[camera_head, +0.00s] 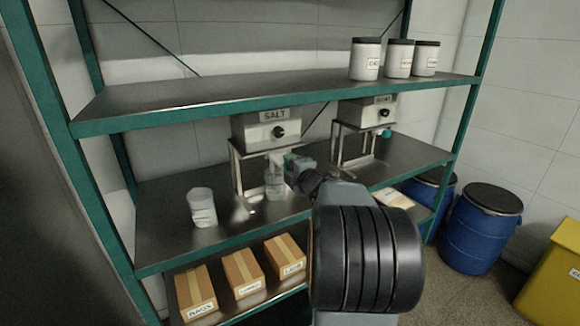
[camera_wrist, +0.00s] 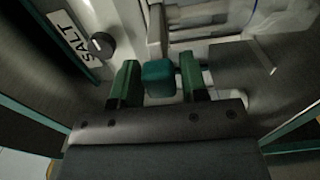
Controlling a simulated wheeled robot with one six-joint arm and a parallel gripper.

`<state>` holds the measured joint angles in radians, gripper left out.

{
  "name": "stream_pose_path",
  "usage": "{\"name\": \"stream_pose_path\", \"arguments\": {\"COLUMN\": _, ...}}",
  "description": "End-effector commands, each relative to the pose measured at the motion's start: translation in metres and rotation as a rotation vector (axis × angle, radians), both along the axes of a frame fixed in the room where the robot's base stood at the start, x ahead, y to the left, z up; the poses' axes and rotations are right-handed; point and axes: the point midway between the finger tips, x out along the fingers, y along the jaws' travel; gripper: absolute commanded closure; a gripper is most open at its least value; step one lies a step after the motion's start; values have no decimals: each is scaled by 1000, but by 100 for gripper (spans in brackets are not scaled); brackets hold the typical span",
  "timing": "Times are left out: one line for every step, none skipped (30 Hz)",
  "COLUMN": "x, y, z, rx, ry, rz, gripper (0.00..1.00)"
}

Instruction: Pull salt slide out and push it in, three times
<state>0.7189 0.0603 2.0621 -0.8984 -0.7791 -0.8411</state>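The salt dispenser (camera_head: 266,130) is a grey box with a SALT label and a dark knob, on a metal stand on the middle shelf. Its label and knob also show at the upper left of the wrist view (camera_wrist: 70,40). My gripper (camera_head: 292,163) is in front of the stand, below the box. In the wrist view, a teal block (camera_wrist: 158,78), which looks like the salt slide's handle, sits between my two green fingers (camera_wrist: 158,82). The fingers are close on both sides of it; I cannot tell whether they touch it. My arm hides the slide in the head view.
A second dispenser (camera_head: 368,112) with a teal handle (camera_head: 386,133) stands to the right. The upper shelf edge (camera_head: 280,113) runs above; boxes lie below (camera_head: 243,272).

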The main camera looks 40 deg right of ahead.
Motion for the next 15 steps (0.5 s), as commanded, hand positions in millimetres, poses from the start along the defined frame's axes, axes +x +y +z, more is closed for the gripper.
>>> {"name": "stream_pose_path", "arguments": {"x": 0, "y": 0, "z": 0, "rx": 0, "ry": 0, "rz": 0, "gripper": 55}}
{"name": "stream_pose_path", "arguments": {"x": 0, "y": 0, "z": 0, "rx": 0, "ry": 0, "rz": 0, "gripper": 52}}
{"name": "stream_pose_path", "arguments": {"x": 0, "y": 0, "z": 0, "rx": 0, "ry": 0, "rz": 0, "gripper": 48}}
{"name": "stream_pose_path", "arguments": {"x": 0, "y": 0, "z": 0, "rx": 0, "ry": 0, "rz": 0, "gripper": 45}}
{"name": "stream_pose_path", "arguments": {"x": 0, "y": 0, "z": 0, "rx": 0, "ry": 0, "rz": 0, "gripper": 45}}
{"name": "stream_pose_path", "arguments": {"x": 0, "y": 0, "z": 0, "rx": 0, "ry": 0, "rz": 1, "gripper": 45}}
{"name": "stream_pose_path", "arguments": {"x": 0, "y": 0, "z": 0, "rx": 0, "ry": 0, "rz": 1, "gripper": 45}}
{"name": "stream_pose_path", "arguments": {"x": 0, "y": 0, "z": 0, "rx": 0, "ry": 0, "rz": 1, "gripper": 45}}
{"name": "stream_pose_path", "arguments": {"x": 0, "y": 0, "z": 0, "rx": 0, "ry": 0, "rz": 1, "gripper": 45}}
{"name": "stream_pose_path", "arguments": {"x": 0, "y": 0, "z": 0, "rx": 0, "ry": 0, "rz": 1, "gripper": 45}}
{"name": "stream_pose_path", "arguments": {"x": 0, "y": 0, "z": 0, "rx": 0, "ry": 0, "rz": 1, "gripper": 45}}
{"name": "stream_pose_path", "arguments": {"x": -1, "y": 0, "z": 0, "rx": -1, "ry": 0, "rz": 0, "gripper": 45}}
{"name": "stream_pose_path", "arguments": {"x": -2, "y": 0, "z": 0, "rx": -1, "ry": -1, "rz": 0, "gripper": 45}}
{"name": "stream_pose_path", "arguments": {"x": -4, "y": 0, "z": 0, "rx": -2, "ry": -1, "rz": 0, "gripper": 45}}
{"name": "stream_pose_path", "arguments": {"x": -8, "y": 1, "z": 1, "rx": -3, "ry": -2, "rz": 0, "gripper": 45}}
